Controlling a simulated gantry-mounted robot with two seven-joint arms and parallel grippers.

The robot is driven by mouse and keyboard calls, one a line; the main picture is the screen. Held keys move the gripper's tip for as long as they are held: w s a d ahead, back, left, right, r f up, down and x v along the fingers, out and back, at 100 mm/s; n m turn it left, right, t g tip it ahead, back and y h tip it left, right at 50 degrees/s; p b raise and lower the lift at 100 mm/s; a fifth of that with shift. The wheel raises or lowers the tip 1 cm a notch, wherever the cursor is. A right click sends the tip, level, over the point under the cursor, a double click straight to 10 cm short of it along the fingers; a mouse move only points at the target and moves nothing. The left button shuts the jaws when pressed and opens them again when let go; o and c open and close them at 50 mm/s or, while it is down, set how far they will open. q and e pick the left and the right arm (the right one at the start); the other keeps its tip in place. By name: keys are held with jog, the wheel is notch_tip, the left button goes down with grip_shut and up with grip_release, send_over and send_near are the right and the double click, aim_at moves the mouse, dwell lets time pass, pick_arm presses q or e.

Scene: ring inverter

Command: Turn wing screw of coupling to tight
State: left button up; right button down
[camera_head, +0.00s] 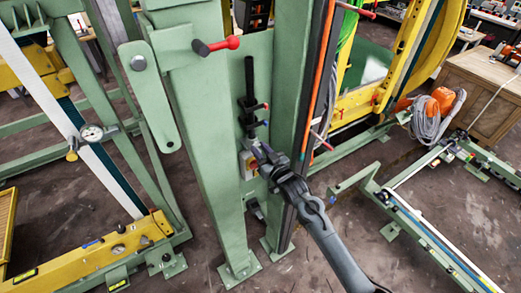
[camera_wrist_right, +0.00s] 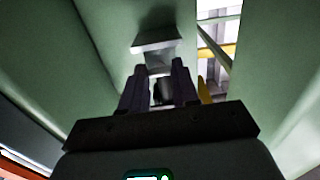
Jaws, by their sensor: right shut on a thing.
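My right arm comes in from the lower right in the head view. Its gripper (camera_head: 264,152) is at the lower part of the fittings between two green posts. In the right wrist view the two dark fingers (camera_wrist_right: 159,85) stand either side of a small grey piece (camera_wrist_right: 159,62), which I take to be the wing screw of the coupling. The fingers hide much of it, and its turn angle cannot be told. A dark round part shows between the fingers. Above the gripper in the head view is a black upright fitting (camera_head: 249,80) with small red and blue handles. My left gripper is not in view.
The green post (camera_head: 212,140) stands close left of the gripper, and another post with a dark rail and orange line (camera_head: 318,75) stands close right. A red-knobbed lever (camera_head: 217,46) sticks out above.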

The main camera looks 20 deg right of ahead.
jog(key=c, duration=0.8)
grip_release()
jog(key=shift+c, duration=0.2)
jog(key=shift+s, duration=0.1)
jog(key=s+d+b, duration=0.1)
jog(key=s+d, duration=0.1)
jog(key=s, duration=0.8)
jog(key=shift+s, duration=0.25)
jog(key=shift+f, duration=0.1)
